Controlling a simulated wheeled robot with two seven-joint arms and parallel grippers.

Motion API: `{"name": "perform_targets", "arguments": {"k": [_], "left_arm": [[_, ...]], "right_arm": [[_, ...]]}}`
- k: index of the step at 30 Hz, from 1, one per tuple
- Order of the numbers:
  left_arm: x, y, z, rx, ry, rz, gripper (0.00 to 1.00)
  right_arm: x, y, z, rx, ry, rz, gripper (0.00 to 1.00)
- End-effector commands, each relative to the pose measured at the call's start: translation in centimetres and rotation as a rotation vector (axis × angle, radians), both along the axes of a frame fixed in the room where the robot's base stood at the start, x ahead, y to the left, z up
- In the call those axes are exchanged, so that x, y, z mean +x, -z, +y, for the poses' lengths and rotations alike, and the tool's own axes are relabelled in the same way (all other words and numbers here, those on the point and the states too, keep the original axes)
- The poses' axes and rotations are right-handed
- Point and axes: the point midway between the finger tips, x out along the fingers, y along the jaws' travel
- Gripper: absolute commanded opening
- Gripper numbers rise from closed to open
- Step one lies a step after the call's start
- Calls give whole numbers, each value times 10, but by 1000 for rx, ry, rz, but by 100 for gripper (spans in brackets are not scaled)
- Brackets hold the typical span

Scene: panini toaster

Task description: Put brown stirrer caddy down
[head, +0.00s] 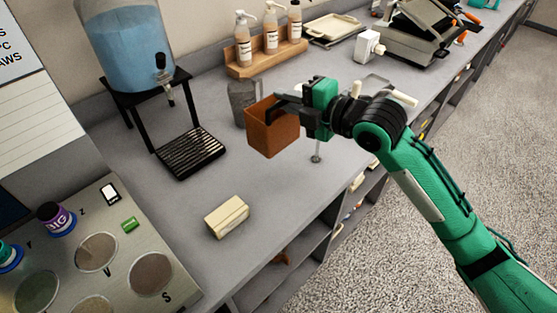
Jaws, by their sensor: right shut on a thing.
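The brown stirrer caddy (272,136) is an open-topped square box, seen in the middle of the head view. My right gripper (284,106) reaches in from the right and is shut on the caddy's upper wall. The caddy looks roughly upright and appears to be held over the grey counter (270,190); whether its base touches the counter is hard to tell. My left gripper is not in view.
A dark grey cup (240,97) stands just behind the caddy. A water dispenser (125,45) with a black drip tray (190,153) is at left. A cream block (227,216) lies in front. Pump bottles (270,28) stand behind. Counter between tray and block is clear.

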Motion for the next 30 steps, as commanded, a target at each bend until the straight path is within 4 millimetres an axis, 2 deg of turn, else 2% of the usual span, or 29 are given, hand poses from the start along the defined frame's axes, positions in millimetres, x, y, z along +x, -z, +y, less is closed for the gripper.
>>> {"name": "perform_targets", "arguments": {"k": [12, 15, 20, 27, 30], "left_arm": [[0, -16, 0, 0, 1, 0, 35], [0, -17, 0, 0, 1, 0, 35], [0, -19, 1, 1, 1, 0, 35], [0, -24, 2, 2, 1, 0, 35], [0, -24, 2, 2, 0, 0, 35]], "right_arm": [[0, 92, 0, 3, 2, 5, 0], [0, 107, 0, 2, 2, 2, 0], [0, 119, 0, 1, 1, 0, 0], [0, 153, 0, 2, 2, 2, 0], [-1, 158, 0, 3, 1, -1, 0]]}}
